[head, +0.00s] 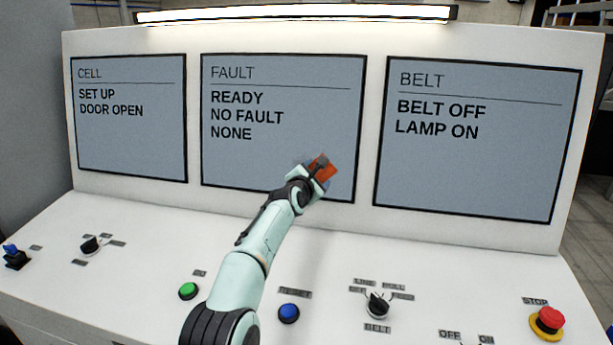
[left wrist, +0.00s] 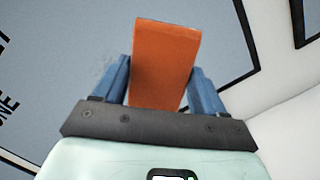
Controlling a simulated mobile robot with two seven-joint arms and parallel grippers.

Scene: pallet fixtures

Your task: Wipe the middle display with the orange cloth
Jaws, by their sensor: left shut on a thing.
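The middle display (head: 283,90) is headed FAULT and reads READY, NO FAULT, NONE. My left gripper (head: 316,170) is in front of its lower right part. It is shut on the orange cloth (head: 322,166), which looks like a folded pad. In the left wrist view the cloth (left wrist: 165,65) stands out between the two blue fingers, with the display's grey face (left wrist: 75,60) behind it. A faint smudgy patch shows on the display left of the fingers. I cannot tell whether the cloth touches the display. My right gripper is not in view.
The left display (head: 130,140) and the right display (head: 475,165) flank the middle one. The sloping panel below carries a green button (head: 188,291), a blue button (head: 289,313), a black selector knob (head: 377,304), another knob (head: 90,245) and a red stop button (head: 549,319). A lit lamp bar (head: 300,13) runs above.

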